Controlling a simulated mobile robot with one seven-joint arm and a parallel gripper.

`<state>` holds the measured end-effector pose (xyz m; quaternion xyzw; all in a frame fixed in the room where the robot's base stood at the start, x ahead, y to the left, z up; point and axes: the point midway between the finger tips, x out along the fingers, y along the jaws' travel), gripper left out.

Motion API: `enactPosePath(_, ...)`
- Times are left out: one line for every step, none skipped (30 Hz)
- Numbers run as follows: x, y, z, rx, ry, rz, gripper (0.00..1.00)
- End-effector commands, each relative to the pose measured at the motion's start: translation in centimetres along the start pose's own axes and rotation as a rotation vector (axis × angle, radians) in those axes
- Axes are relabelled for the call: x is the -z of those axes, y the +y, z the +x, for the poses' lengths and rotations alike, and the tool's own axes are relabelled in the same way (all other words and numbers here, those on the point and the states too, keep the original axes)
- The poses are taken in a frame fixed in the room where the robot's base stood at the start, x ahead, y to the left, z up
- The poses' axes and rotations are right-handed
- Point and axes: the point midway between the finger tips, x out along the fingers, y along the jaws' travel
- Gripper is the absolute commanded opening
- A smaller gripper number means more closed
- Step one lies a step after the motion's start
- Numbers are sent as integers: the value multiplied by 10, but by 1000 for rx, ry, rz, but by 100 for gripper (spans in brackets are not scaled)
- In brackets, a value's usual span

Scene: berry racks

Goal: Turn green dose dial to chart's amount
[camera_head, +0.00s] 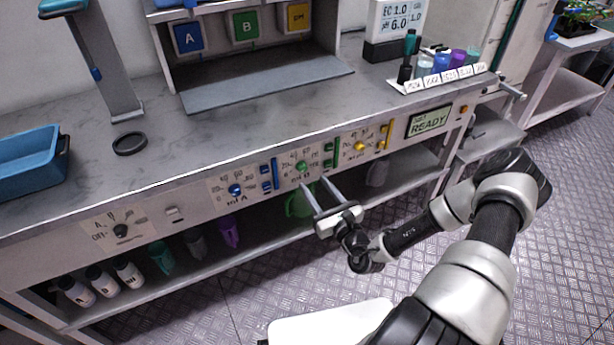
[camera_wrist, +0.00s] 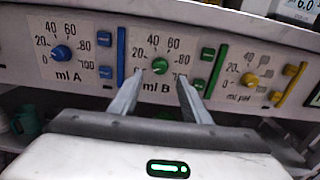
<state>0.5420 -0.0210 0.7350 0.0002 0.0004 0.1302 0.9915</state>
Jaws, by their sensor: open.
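The green dose dial (camera_wrist: 160,66) sits on the front panel above the label "ml B", with a scale printed around it. It also shows in the head view (camera_head: 302,167). My gripper (camera_wrist: 160,80) is open, its two fingers pointing at the panel on either side of and just below the green dial; I cannot tell whether they touch it. In the head view my gripper (camera_head: 318,188) is in front of the panel. The dial's pointer direction is too small to read surely. A sign (camera_head: 400,18) at the back reads EC 1.0, pH 6.0; no dose amount is readable on it.
A blue dial (camera_wrist: 63,54) is left of the green one and a yellow dial (camera_wrist: 249,79) right. Green buttons (camera_wrist: 207,54) and a green bar (camera_wrist: 218,66) stand close beside the green dial. A display (camera_head: 429,121) reads READY. Bottles (camera_head: 130,272) stand on the lower shelf.

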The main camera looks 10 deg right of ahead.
Motion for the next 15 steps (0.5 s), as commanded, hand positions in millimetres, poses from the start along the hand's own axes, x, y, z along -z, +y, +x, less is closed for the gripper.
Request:
enactPosePath(1, 1, 11, -2, -3, -2, 43)
enactPosePath(1, 0, 17, -2, -3, -2, 43)
enactPosePath(1, 0, 25, -1, -2, -2, 43)
enactPosePath(1, 1, 30, -2, -3, -2, 43)
enactPosePath(1, 1, 35, -2, -3, -1, 43)
enactPosePath(1, 1, 40, -1, -2, -2, 43)
enactPosePath(1, 0, 44, -1, -2, -2, 43)
enactPosePath(1, 0, 48, -1, -2, -2, 43)
enactPosePath(1, 1, 52, -2, -2, -1, 43)
enactPosePath(0, 1, 54, -2, -1, -1, 43)
enactPosePath(0, 1, 56, -2, -1, -1, 43)
enactPosePath(0, 0, 58, -1, -1, -1, 43)
enactPosePath(0, 0, 60, -1, 0, 0, 43)
enactPosePath(0, 0, 60, -1, 0, 0, 43)
enactPosePath(0, 0, 61, -1, 0, 0, 43)
